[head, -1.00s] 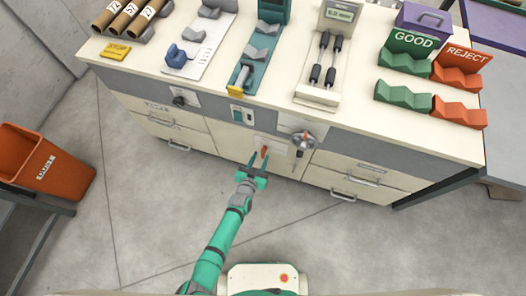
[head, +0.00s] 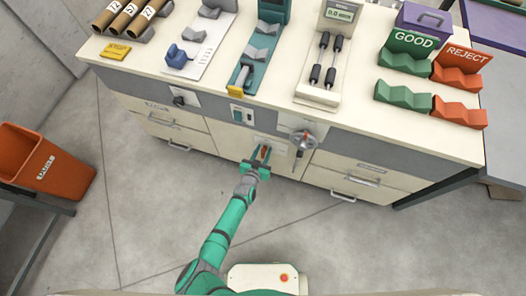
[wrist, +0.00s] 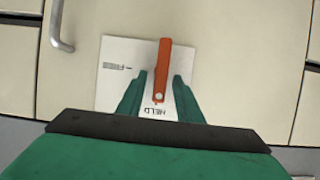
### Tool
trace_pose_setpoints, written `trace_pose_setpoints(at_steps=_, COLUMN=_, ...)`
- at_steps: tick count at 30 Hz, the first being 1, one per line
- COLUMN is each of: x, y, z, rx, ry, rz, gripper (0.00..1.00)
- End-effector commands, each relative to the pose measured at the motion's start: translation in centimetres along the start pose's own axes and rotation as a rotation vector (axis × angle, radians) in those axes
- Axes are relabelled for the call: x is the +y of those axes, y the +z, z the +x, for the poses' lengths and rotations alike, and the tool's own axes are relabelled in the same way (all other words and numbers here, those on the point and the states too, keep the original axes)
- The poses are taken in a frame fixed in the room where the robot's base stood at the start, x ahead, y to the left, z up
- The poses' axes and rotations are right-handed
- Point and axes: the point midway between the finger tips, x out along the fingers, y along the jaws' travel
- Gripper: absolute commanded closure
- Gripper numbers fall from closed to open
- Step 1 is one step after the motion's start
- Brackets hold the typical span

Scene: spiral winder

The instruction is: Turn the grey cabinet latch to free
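The plate is lettered HELD by the pivot and what looks like FREE at the left; both words appear upside down. In the head view the lever (head: 264,152) shows just beyond my gripper (head: 258,163). My gripper (wrist: 160,88) is open, with one green finger on each side of the lever and a small gap on both sides. I see no grey latch on this plate.
A grey round fitting with a hanging handle (head: 303,142) is close to the right of my gripper. An orange bin (head: 48,165) stands far left on open floor.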

Motion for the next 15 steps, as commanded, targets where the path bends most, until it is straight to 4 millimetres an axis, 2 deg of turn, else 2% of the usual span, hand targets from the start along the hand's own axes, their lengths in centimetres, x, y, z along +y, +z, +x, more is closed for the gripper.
trace_pose_setpoints(at_steps=2, x=0.00, y=-0.01, z=-0.01, rx=0.000, ry=0.000, rz=0.000, gripper=0.67)
trace_pose_setpoints(at_steps=3, x=0.00, y=-0.01, z=-0.01, rx=0.000, ry=0.000, rz=0.000, gripper=0.72)
trace_pose_setpoints(at_steps=6, x=0.00, y=-0.01, z=-0.01, rx=0.000, ry=0.000, rz=0.000, gripper=0.96)
trace_pose_setpoints(at_steps=7, x=0.00, y=-0.01, z=-0.01, rx=0.000, ry=0.000, rz=0.000, gripper=1.00)
trace_pose_setpoints(at_steps=15, x=-0.01, y=-0.03, z=-0.03, rx=0.001, ry=-0.005, rz=0.007, gripper=1.00)
